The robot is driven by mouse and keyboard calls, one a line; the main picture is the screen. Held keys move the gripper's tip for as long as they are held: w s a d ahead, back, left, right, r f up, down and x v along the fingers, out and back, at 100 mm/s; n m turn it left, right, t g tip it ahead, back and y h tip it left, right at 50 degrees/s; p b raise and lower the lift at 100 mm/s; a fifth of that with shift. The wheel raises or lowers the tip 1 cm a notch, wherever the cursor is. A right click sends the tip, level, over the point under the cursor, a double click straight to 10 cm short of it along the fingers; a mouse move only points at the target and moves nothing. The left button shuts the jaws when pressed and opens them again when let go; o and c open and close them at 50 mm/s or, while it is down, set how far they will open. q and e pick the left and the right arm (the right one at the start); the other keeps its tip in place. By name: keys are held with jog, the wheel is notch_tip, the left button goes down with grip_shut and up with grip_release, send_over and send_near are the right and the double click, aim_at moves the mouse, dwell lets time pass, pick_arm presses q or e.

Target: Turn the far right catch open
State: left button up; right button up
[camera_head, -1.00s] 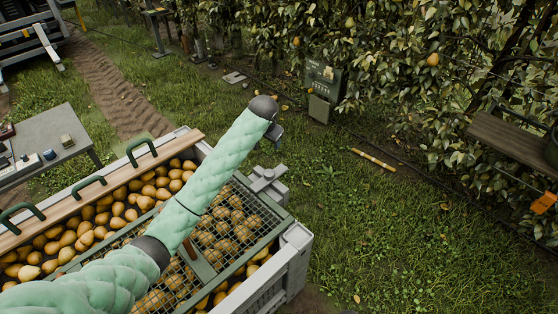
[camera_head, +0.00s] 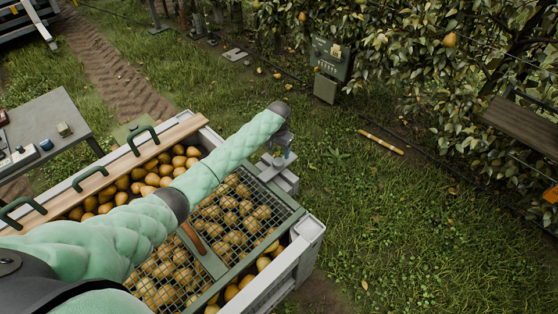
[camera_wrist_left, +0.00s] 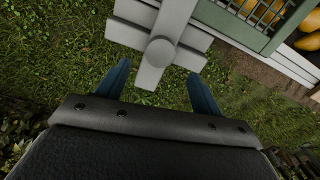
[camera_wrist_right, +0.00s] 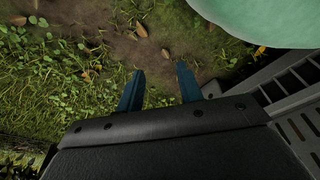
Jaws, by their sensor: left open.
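The far right catch (camera_head: 277,166) is a grey cross-shaped handle on a block at the far right corner of the pear bin (camera_head: 308,232). In the left wrist view the catch (camera_wrist_left: 162,52) shows its round hub, and one arm of it points down between the fingers. My left gripper (camera_head: 284,151) is over the catch. In the left wrist view its blue fingers (camera_wrist_left: 158,72) stand apart on either side of that arm, with gaps showing. My right gripper (camera_wrist_right: 159,70) is open and empty over grass and soil beside a bin wall.
A green mesh lid (camera_head: 285,222) covers pears in the bin. A grey table (camera_head: 45,130) stands left.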

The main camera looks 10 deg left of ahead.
aim_at(278, 161)
pick_arm(q)
jog(key=shift+a+f+p, duration=0.1)
jog(key=shift+f+p, duration=1)
jog(key=shift+f, duration=2.75)
pick_arm(e)
jog(key=shift+s+d+f, duration=0.2)
jog(key=shift+s, duration=0.65)
jog(key=shift+s+d+f, duration=0.15)
jog(key=shift+s+f, duration=0.1)
jog(key=shift+s, duration=0.65)
jog(key=shift+s+d+f, duration=0.2)
jog(key=shift+s, duration=0.65)
pick_arm(q)
jog(key=shift+c, duration=0.5)
jog(key=c, duration=1.3)
pick_arm(e)
jog(key=shift+f, duration=0.1)
